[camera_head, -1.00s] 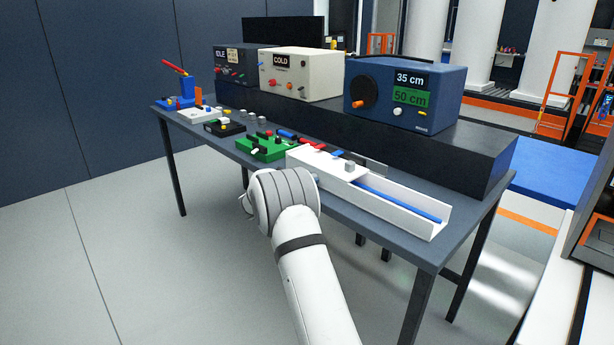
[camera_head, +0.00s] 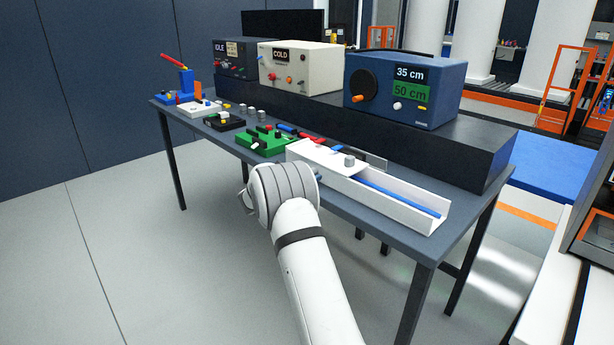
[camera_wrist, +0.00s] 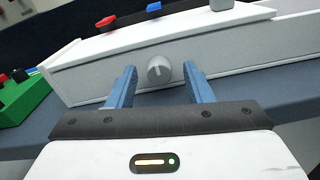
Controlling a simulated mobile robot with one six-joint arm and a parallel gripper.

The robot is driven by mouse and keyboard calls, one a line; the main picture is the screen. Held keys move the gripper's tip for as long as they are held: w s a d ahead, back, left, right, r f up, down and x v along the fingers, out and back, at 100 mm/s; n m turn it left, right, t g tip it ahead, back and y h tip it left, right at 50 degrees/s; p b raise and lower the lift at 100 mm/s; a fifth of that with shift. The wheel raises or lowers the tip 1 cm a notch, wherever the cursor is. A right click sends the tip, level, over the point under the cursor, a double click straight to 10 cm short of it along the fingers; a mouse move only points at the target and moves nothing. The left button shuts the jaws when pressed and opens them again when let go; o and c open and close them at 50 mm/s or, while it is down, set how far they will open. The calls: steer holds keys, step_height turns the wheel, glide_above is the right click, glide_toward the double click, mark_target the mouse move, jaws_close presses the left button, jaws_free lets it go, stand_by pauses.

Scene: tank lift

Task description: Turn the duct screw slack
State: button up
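The white duct (camera_head: 400,197) lies along the front edge of the table, with a blue rod (camera_head: 400,195) inside it. The duct screw (camera_wrist: 159,70) is a grey round knob with a light slot line, on the front wall of the duct in the wrist view. My gripper (camera_wrist: 160,72) is open, with one blue finger on each side of the screw. Gaps show between fingers and screw.
A green block fixture (camera_head: 262,144) sits left of the duct; its edge also shows in the wrist view (camera_wrist: 22,98). A blue box (camera_head: 405,90) reading 35 cm and 50 cm stands on a dark shelf behind. The floor in front of the table is clear.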

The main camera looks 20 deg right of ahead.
steer(key=v, duration=0.7)
steer(key=shift+a, duration=0.4)
steer(key=shift+s+r, duration=0.1)
steer(key=shift+s, duration=0.05)
